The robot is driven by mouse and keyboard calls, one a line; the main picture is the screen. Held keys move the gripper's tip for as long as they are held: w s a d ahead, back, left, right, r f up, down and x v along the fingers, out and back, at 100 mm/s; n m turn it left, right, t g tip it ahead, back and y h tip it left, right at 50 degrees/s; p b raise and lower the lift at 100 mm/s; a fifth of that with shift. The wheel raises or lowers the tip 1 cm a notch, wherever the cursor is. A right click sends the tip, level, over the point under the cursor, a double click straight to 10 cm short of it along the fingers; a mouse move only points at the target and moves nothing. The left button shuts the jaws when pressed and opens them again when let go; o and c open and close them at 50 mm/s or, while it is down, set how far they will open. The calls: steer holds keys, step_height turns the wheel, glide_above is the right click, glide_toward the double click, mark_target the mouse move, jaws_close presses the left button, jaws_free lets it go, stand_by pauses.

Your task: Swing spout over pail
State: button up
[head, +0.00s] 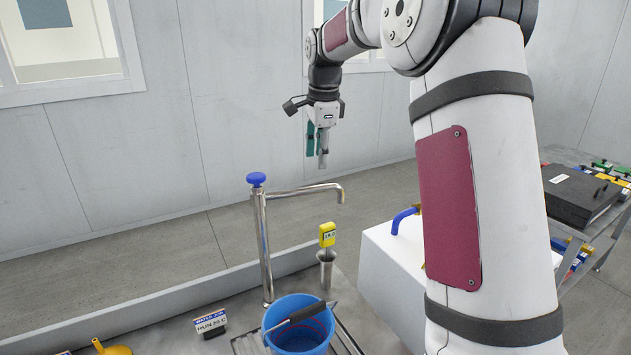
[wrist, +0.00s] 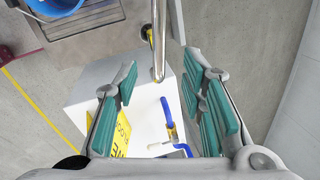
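The steel tap has a blue knob (head: 256,180) on its post, and its spout (head: 305,189) reaches right, with its bent tip to the right of the pail. The blue pail (head: 273,317) stands below and in front of the post, a dark handle grip across its rim. My gripper (head: 323,165) points down above the spout's tip, apart from it. In the wrist view my gripper (wrist: 160,72) is open, its green-padded fingers wide apart. The spout (wrist: 158,45) shows between them, lower down. The pail (wrist: 52,6) is at the top left there, partly cut off.
A white block (head: 390,262) with a blue-handled valve (head: 403,217) stands right of the tap. A label stand (head: 211,323) is left of the pail. A cart with a black case (head: 580,194) is far right.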

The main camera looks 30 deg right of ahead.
mark_target(317, 187)
steer(key=f, duration=0.3)
steer(key=w+f+p, duration=0.1)
steer(key=f, duration=0.5)
steer(key=shift+w+d, duration=0.15)
steer(key=shift+w, duration=0.15)
jaws_close()
